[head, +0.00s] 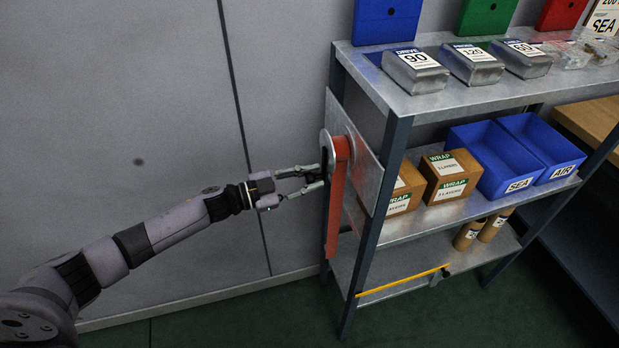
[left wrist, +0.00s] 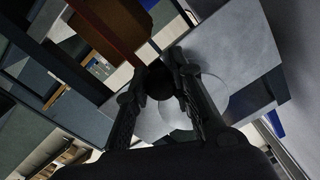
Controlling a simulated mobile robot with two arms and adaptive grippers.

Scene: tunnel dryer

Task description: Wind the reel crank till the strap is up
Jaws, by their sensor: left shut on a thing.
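The reel (head: 326,146) is a pale disc on a grey plate (head: 358,150) at the left end of the shelf rack. An orange-red strap (head: 336,205) passes over the reel and hangs down beside the rack's post. My left gripper (head: 322,178) reaches in from the left to the reel's outer face. In the left wrist view, its fingers (left wrist: 160,88) are shut on the dark round crank knob (left wrist: 159,76), with the pale reel disc (left wrist: 206,100) behind. The strap (left wrist: 104,32) also shows there at upper left. The crank's arm is mostly hidden. My right gripper is out of view.
The rack's top shelf (head: 450,98) holds several grey packs. Below are WRAP boxes (head: 451,176) and blue bins (head: 500,160). A yellow rod (head: 403,284) lies low on the rack. A grey wall (head: 120,100) stands behind; the floor (head: 230,325) at front is clear.

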